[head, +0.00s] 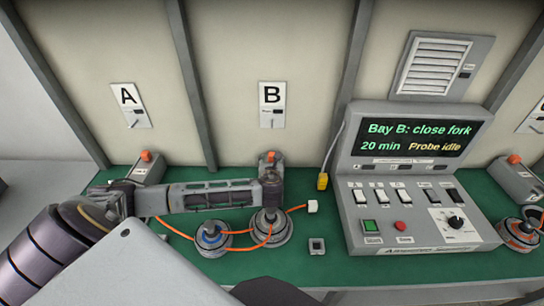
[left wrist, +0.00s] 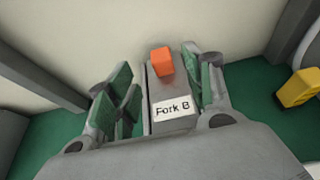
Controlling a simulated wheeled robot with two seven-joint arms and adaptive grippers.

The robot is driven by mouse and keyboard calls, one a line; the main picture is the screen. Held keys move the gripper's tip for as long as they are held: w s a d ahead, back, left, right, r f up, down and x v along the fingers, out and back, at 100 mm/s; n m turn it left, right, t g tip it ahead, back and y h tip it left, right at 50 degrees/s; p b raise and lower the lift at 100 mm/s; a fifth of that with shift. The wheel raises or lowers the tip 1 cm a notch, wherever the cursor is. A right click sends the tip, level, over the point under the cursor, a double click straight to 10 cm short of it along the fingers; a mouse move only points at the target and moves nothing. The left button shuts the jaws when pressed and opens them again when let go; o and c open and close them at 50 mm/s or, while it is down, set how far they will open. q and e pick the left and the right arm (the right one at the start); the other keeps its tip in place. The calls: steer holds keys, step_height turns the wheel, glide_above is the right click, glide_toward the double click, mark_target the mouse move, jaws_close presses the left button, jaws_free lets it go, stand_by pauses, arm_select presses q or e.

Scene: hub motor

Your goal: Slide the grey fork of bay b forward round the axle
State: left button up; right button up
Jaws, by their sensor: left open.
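The grey fork of bay b shows in the left wrist view as a grey block (left wrist: 165,88) with an orange knob (left wrist: 161,62) and a "Fork B" label (left wrist: 173,108). In the head view its orange-topped end (head: 269,157) shows below the B sign, partly hidden by my wrist. My left gripper (left wrist: 160,75) is open, its green-padded fingers on either side of the block; contact cannot be told. A grey hub motor (head: 270,232) with an orange cable stands in front of the fork. The axle and the fork's slot cannot be made out. My right gripper is not in view.
A blue-marked hub (head: 212,238) stands left of the bay b motor. A console (head: 415,190) reads "Bay B: close fork". A yellow probe (head: 322,181) hangs beside it. Fork A (head: 148,165) and another hub (head: 522,235) stand farther out. Orange cables cross the green bench.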

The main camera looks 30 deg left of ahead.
mark_target(272, 154)
arm_select(q)
steer(key=shift+x, duration=3.6)
steer(key=shift+c, duration=0.4)
jaws_close()
